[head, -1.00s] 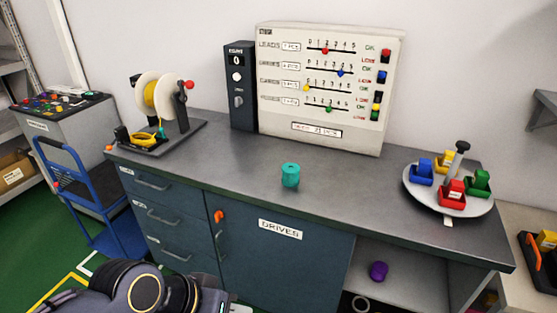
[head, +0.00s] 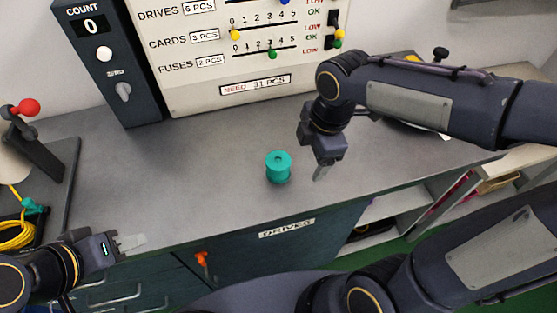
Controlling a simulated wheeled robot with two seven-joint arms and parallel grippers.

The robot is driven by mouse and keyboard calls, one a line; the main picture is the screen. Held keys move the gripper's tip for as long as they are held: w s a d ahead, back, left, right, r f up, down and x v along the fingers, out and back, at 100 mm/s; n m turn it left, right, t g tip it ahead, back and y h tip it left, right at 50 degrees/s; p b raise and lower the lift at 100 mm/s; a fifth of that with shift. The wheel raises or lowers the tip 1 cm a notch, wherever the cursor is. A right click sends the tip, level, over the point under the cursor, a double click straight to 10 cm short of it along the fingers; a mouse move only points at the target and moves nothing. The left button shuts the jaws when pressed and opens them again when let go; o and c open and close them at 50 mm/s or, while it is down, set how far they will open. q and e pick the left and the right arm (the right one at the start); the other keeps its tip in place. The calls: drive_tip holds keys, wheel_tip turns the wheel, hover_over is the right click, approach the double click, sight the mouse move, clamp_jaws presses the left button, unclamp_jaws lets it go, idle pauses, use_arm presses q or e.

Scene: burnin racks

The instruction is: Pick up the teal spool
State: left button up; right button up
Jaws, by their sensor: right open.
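The teal spool (head: 278,167) stands upright on the grey bench top (head: 190,165), near its front edge. My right gripper (head: 320,175) is to the right of the spool, pointing down, apart from it and empty. Its fingers are seen nearly edge-on. My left gripper (head: 135,241) is at the lower left by the bench's front edge, well away from the spool. The gap between its fingers cannot be made out.
A count box (head: 108,60) and a white panel with sliders (head: 215,60) stand at the back. A reel stand with a red knob (head: 28,107) and yellow cable (head: 14,232) is at the left. The bench around the spool is clear.

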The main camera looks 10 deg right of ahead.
sight(278, 160)
drive_tip(key=w+a+n, duration=0.1)
drive_tip(key=n, duration=0.1)
drive_tip(key=w+a+f+n, duration=0.1)
drive_tip(key=w+a+n, duration=0.1)
drive_tip(key=w+a+n+h, duration=0.1)
drive_tip(key=a+n, duration=0.1)
drive_tip(key=n, duration=0.1)
drive_tip(key=shift+w+a+f+g+p, duration=0.1)
drive_tip(key=shift+w+f+g+p, duration=0.15)
drive_tip(key=shift+w+g+p, duration=0.15)
drive_tip(key=shift+w+a+f+n, duration=0.15)
drive_tip(key=shift+n, duration=0.35)
drive_tip(key=shift+a+f, duration=0.1)
drive_tip(key=shift+f, duration=0.2)
wheel_tip(278, 160, down, 7)
drive_tip(key=shift+a+f, duration=0.15)
drive_tip(key=shift+f, duration=0.05)
use_arm(q)
drive_tip(key=shift+w+a+r, duration=0.15)
drive_tip(key=shift+a+r, duration=0.05)
drive_tip(key=shift+r, duration=0.25)
drive_tip(key=shift+w+a+r, duration=0.1)
drive_tip(key=shift+a+r, duration=0.05)
drive_tip(key=shift+r, duration=0.3)
use_arm(e)
drive_tip(key=c, duration=1)
